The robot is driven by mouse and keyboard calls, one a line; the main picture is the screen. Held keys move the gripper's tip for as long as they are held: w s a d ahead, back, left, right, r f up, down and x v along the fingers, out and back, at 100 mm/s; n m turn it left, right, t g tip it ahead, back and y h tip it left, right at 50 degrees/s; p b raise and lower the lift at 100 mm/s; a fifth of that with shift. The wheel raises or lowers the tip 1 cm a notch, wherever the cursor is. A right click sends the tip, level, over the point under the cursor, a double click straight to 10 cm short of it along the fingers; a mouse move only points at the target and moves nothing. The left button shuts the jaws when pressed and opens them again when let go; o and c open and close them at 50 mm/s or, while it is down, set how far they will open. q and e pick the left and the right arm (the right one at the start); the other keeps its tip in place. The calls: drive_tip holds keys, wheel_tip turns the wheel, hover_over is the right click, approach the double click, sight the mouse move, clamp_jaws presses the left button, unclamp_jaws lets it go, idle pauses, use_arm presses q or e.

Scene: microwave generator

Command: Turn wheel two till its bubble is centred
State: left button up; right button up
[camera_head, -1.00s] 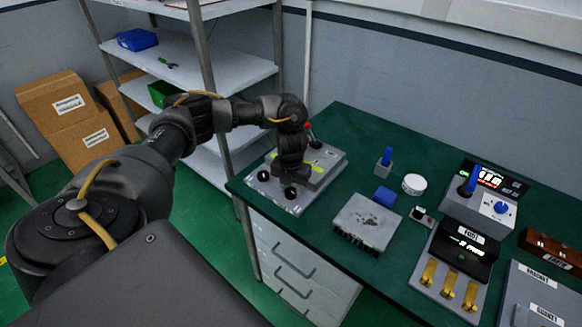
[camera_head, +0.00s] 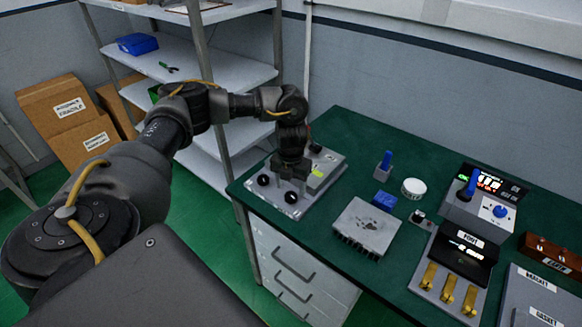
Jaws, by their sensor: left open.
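A grey levelling plate (camera_head: 318,186) lies at the near left corner of the green bench. A black wheel (camera_head: 263,180) is at its left corner and another black wheel (camera_head: 290,197) is at its front edge. A dark round part at the back is partly hidden by my arm. A yellow-green bubble vial (camera_head: 318,173) shows just right of my gripper; its bubble is too small to make out. I cannot read which wheel is number two. My left gripper (camera_head: 291,178) is open, pointing down over the plate between the wheels and the vial. My right gripper is out of view.
A grey finned block (camera_head: 367,226), a blue box (camera_head: 384,200), a white round puck (camera_head: 414,186) and a blue-handled item (camera_head: 385,163) stand to the right. Beyond are a panel with a red display (camera_head: 484,200) and a panel with brass levers (camera_head: 448,290). Shelves stand behind my arm.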

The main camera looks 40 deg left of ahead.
sight(291, 196)
use_arm(q)
wheel_tip(291, 196, up, 7)
idle(0.3)
idle(0.5)
